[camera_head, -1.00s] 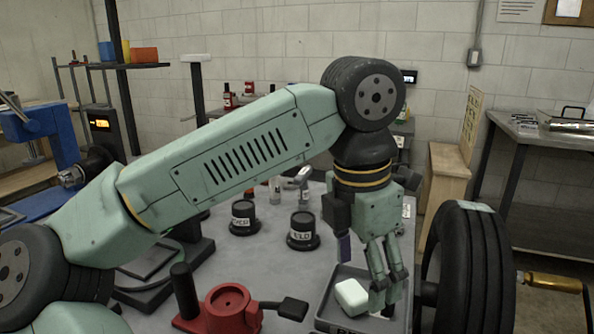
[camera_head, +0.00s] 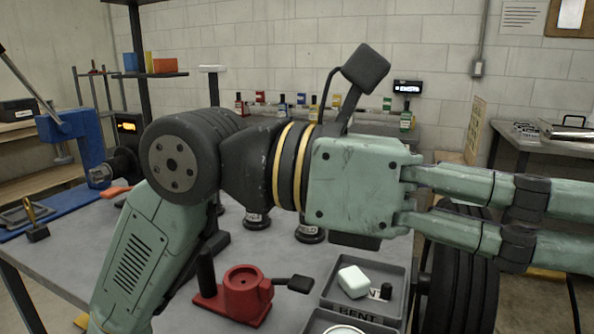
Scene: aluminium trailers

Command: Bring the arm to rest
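My arm is folded up in front of the camera, its pale green links filling the left and middle of the view. My gripper (camera_head: 505,218) points to the right, level, high above the table's right side. Its fingers run side by side out of the right edge, so the fingertips are cut off. A narrow gap shows between the fingers, and I see nothing held between them. A white block (camera_head: 353,281) lies in a grey tray (camera_head: 390,268) below, apart from my gripper.
The grey table (camera_head: 60,250) holds a red fixture (camera_head: 240,296) with a black handle. A black tyre (camera_head: 462,290) stands right of the tray, below my gripper. Small bottles line the back.

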